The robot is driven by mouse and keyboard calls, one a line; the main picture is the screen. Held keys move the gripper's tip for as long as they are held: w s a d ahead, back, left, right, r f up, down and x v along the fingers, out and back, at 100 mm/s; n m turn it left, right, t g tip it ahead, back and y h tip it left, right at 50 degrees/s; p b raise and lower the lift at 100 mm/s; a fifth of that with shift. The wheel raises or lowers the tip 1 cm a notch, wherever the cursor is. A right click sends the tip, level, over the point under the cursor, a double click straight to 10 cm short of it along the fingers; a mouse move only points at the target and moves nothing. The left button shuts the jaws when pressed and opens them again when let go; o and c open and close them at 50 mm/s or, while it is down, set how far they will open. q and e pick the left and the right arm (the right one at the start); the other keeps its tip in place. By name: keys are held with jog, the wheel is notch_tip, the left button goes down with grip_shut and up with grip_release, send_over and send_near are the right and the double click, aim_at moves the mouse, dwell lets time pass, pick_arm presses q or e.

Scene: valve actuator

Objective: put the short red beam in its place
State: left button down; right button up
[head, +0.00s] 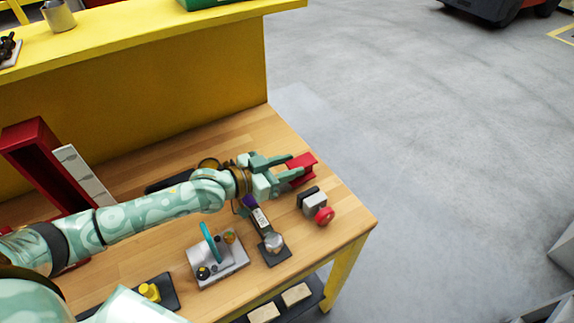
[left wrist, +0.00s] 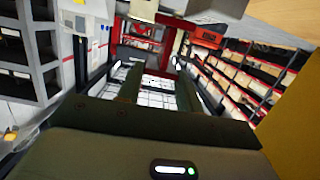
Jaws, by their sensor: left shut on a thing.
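The short red beam (head: 306,166) shows in the head view at the right end of the bench, in the jaws of my left gripper (head: 294,167). The gripper is shut on it, with the arm reaching across the bench from the left. I cannot tell whether the beam touches the wood or hangs just above it. In the left wrist view a red shape shows at the top middle beyond the dark fingers, and I cannot tell whether it is the beam. My right gripper is not in view.
A long red channel (head: 38,160) and a pale block (head: 82,175) stand at the bench's left. A red-knobbed device (head: 315,205), a metal-knobbed tool (head: 272,243) and a teal-handled fixture (head: 217,262) stand in front of the arm. The wooden bench top (head: 225,133) is clear at the back.

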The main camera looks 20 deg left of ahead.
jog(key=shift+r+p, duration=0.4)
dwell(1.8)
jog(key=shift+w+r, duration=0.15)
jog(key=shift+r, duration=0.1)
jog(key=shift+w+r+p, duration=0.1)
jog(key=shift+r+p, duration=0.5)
jog(key=shift+p, duration=0.3)
dwell(1.7)
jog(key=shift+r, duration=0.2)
